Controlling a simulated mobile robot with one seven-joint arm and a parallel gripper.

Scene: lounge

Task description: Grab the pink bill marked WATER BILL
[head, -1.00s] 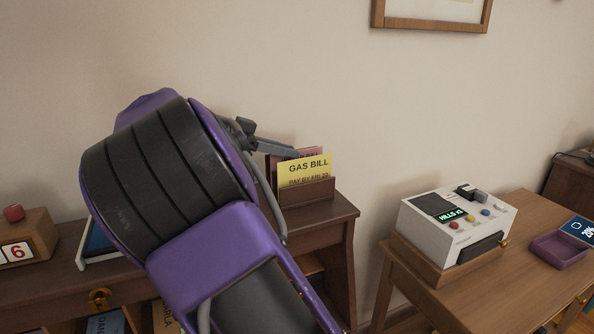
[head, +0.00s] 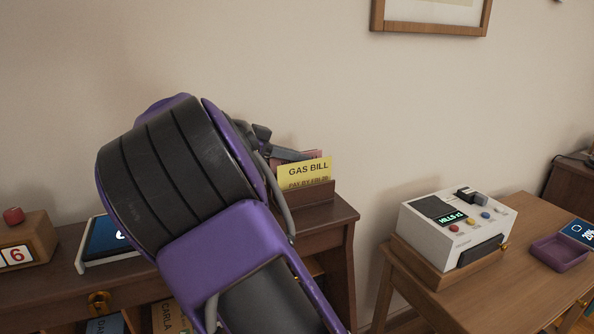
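A pink bill (head: 313,155) stands in the wooden holder (head: 318,193) on the desk, behind a yellow bill (head: 308,172) marked GAS BILL. Only a narrow strip of the pink bill shows at its top, and I cannot read its marking now. My gripper (head: 300,155) reaches in from the left at the bills' upper edge. A dark finger lies across the pink bill's top left. My arm hides most of the gripper, so I cannot see whether it grips anything.
A tablet (head: 105,240) and a wooden calendar block (head: 25,238) stand on the desk (head: 338,222) to the left. On the right, a side table (head: 510,222) holds a white machine (head: 450,235) and a purple tray (head: 560,252). A gap separates desk and table.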

